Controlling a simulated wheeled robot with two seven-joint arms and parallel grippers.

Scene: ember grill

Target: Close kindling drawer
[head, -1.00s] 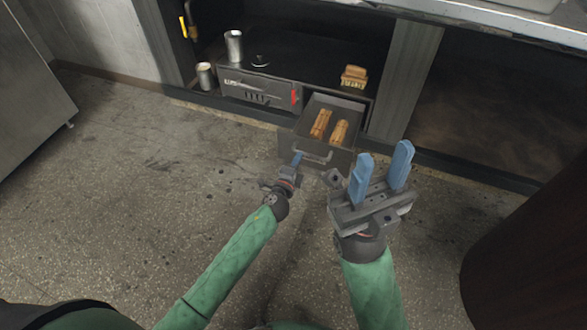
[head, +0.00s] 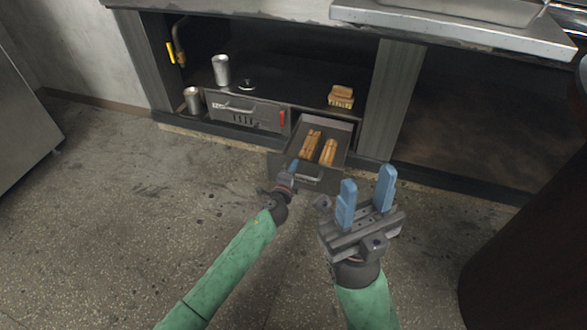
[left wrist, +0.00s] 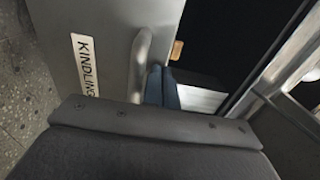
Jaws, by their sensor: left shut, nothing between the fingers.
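The kindling drawer (head: 328,185) stands pulled out of the low cabinet, open, with two wood pieces (head: 327,152) inside. Its front face carries a bar handle, and the left wrist view shows the handle (left wrist: 141,58) and the KINDLING label (left wrist: 85,64). My left gripper (head: 293,167) is shut and empty, its blue fingertips (left wrist: 161,87) close beside the handle at the drawer front. I cannot tell whether they touch it. My right gripper (head: 367,180) is open and empty, in front of the drawer and to its right.
A grey post (head: 391,100) is at the right, a dark round object (head: 525,230) at the far right. Floor in front is clear.

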